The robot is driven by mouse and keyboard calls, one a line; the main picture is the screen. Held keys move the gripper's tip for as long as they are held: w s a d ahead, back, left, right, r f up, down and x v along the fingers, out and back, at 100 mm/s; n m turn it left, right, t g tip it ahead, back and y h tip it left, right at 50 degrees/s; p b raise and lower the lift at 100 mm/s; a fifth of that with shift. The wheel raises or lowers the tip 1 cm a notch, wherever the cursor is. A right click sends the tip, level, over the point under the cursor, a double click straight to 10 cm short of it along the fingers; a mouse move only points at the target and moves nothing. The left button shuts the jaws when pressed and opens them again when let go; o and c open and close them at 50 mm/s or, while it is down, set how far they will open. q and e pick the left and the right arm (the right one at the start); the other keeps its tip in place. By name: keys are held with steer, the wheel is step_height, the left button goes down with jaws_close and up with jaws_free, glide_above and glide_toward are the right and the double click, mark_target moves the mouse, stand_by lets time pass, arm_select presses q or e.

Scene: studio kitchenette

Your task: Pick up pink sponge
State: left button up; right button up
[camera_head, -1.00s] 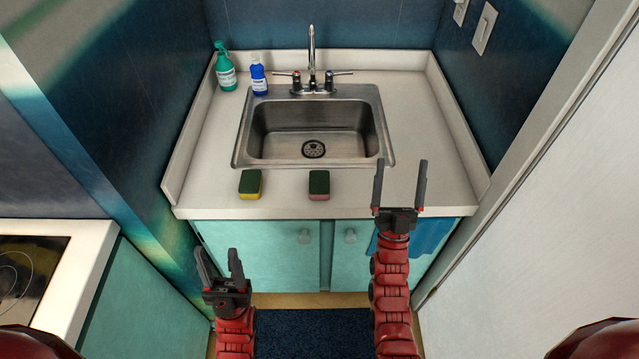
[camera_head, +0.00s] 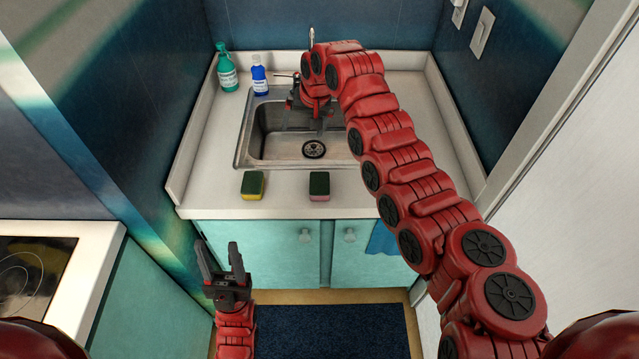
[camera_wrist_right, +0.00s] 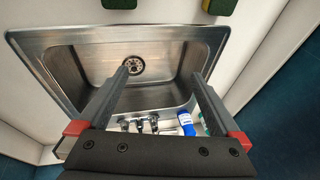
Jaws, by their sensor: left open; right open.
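The pink sponge (camera_head: 319,187), with a green top and pink side, lies on the counter in front of the sink. In the right wrist view its green top (camera_wrist_right: 118,4) is cut off by the upper edge. My right gripper (camera_head: 308,113) is open and empty, pointing down over the sink basin, behind the sponge and apart from it. Its two fingers also frame the basin in the right wrist view (camera_wrist_right: 161,75). My left gripper (camera_head: 217,247) is open and empty, low in front of the cabinets.
A yellow sponge with a green top (camera_head: 252,185) lies left of the pink one. The sink (camera_head: 243,150) and faucet are partly hidden by my right arm. A green bottle (camera_head: 227,75) and a blue bottle (camera_head: 259,80) stand at the back left. The counter between the sponges is clear.

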steer(key=s+d+r+g+h, duration=0.2)
steer(key=s+d+r+g, duration=0.15)
steer(key=s, duration=0.35)
steer(key=p, duration=0.2)
glide_above(319, 182)
steer(key=shift+t+h, duration=0.25)
steer(key=shift+h, duration=0.05)
step_height(319, 182, down, 12)
steer(key=shift+a+r, duration=0.1)
steer(key=shift+s+f, duration=0.1)
steer(key=shift+f, duration=0.3)
steer(key=f+p, duration=0.1)
steer(key=f, duration=0.2)
steer(key=shift+d+f+p, duration=0.2)
steer(key=shift+f+p, duration=0.05)
steer(key=shift+p, duration=0.1)
steer(key=shift+f, duration=0.5)
steer(key=c, duration=1.4)
steer(key=shift+o, duration=0.2)
steer(key=shift+r, duration=0.2)
